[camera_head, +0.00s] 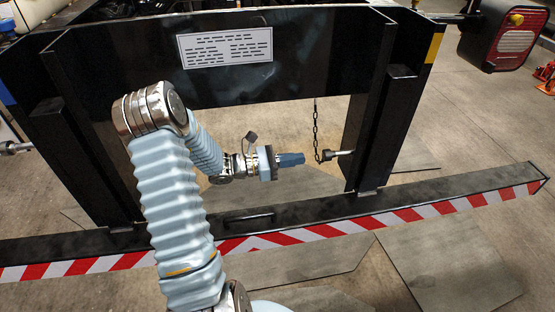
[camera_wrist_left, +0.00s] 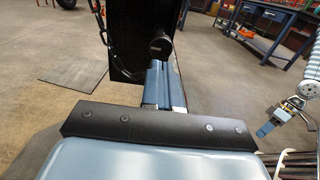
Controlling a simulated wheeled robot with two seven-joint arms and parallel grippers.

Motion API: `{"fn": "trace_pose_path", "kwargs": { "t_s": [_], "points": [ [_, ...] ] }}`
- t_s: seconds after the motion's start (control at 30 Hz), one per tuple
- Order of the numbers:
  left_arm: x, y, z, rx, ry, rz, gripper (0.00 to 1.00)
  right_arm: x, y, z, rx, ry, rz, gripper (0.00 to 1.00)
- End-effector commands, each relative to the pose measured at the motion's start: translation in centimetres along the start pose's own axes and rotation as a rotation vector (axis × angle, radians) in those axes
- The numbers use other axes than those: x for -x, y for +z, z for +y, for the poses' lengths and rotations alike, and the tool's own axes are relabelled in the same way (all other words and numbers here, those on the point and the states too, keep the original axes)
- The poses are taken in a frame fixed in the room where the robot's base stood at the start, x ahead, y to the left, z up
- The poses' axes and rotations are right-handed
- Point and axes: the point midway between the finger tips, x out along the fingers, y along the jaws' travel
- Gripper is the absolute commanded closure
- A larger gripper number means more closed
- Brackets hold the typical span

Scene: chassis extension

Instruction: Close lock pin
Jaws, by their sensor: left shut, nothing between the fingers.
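The lock pin (camera_head: 338,154) sticks out from the inner side of the right black post, its dark round end towards my left gripper. A thin chain (camera_head: 317,130) hangs beside it. My left gripper (camera_head: 303,158) is shut and empty, pointing right at the pin with a small gap between them in the head view. In the left wrist view the pin's round end (camera_wrist_left: 160,46) shows against the black post, just beyond the blue fingers (camera_wrist_left: 163,82). Whether they touch there is hard to tell. My right gripper (camera_wrist_left: 265,129) shows small at the right of the wrist view; its jaw state is unclear.
The black frame's top beam (camera_head: 330,60) carries a white label (camera_head: 225,48). A low bar with red-white tape (camera_head: 400,214) runs across the front. Another pin (camera_head: 15,147) is at the left post. A blue workbench (camera_wrist_left: 275,22) stands far back. The floor between the posts is free.

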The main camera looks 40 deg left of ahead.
Motion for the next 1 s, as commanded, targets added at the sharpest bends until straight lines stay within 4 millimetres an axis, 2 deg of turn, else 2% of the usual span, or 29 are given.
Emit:
{"fn": "trace_pose_path", "kwargs": {
  "t_s": [0.1, 0.3, 0.8, 0.87, 1.0],
  "points": [
    [-2.3, 0.1, -0.1, 0.002, -0.003, -0.001, 1.00, 0.2, 0.0, -0.1, 0.001, -0.001, -0.001, 0.57],
    [-4.6, 0.0, -0.1, 0.001, -0.002, 0.000, 1.00, 0.4, 0.1, -0.3, 0.002, -0.002, -0.002, 0.57],
    [-5.4, 0.0, 0.0, 0.001, 0.000, 0.000, 1.00, 0.3, 0.1, -0.3, 0.002, -0.002, -0.002, 0.57],
    [-5.8, -0.1, 0.0, 0.000, -0.001, -0.001, 1.00, 0.2, 0.1, -0.2, 0.002, -0.002, -0.002, 0.57],
    [-8.1, -0.2, -0.1, 0.001, -0.004, -0.001, 1.00, -0.1, 0.0, 0.0, 0.000, 0.000, 0.000, 0.57]
  ]
}}
